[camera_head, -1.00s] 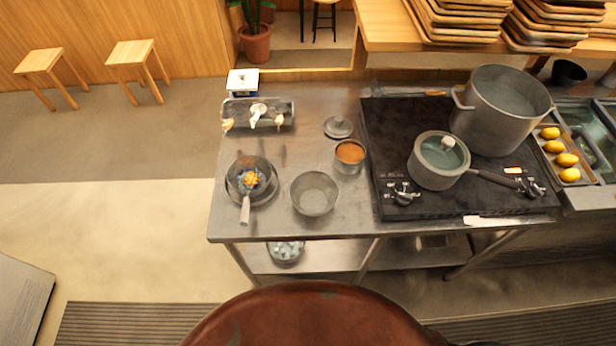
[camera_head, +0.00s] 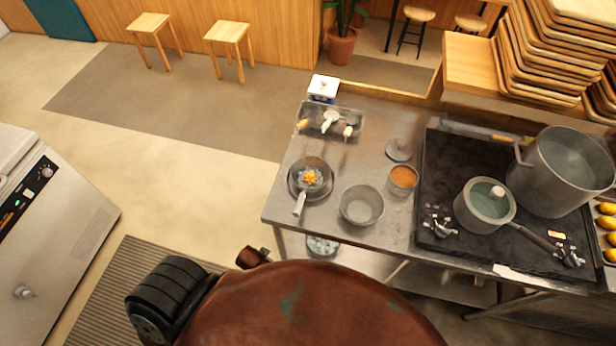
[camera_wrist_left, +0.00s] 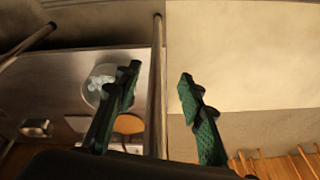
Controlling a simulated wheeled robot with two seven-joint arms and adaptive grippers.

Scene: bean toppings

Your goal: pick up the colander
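A round grey metal bowl (camera_head: 362,205), possibly the colander, stands empty on the steel table (camera_head: 330,228). Its perforations are too small to make out. To its left, a dark round vessel with a light handle (camera_head: 311,179) holds orange and bluish pieces. A bowl with pale contents (camera_head: 322,246) sits on the lower shelf; a similar bowl (camera_wrist_left: 100,85) shows left of the fingers in the left wrist view. My left gripper (camera_wrist_left: 160,78) is open with nothing held; a metal bar passes behind the gap. My right gripper is in neither view.
A tin of orange-brown food (camera_head: 403,178) and a lid (camera_head: 399,150) stand right of the grey bowl. Floor left of the table is open.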

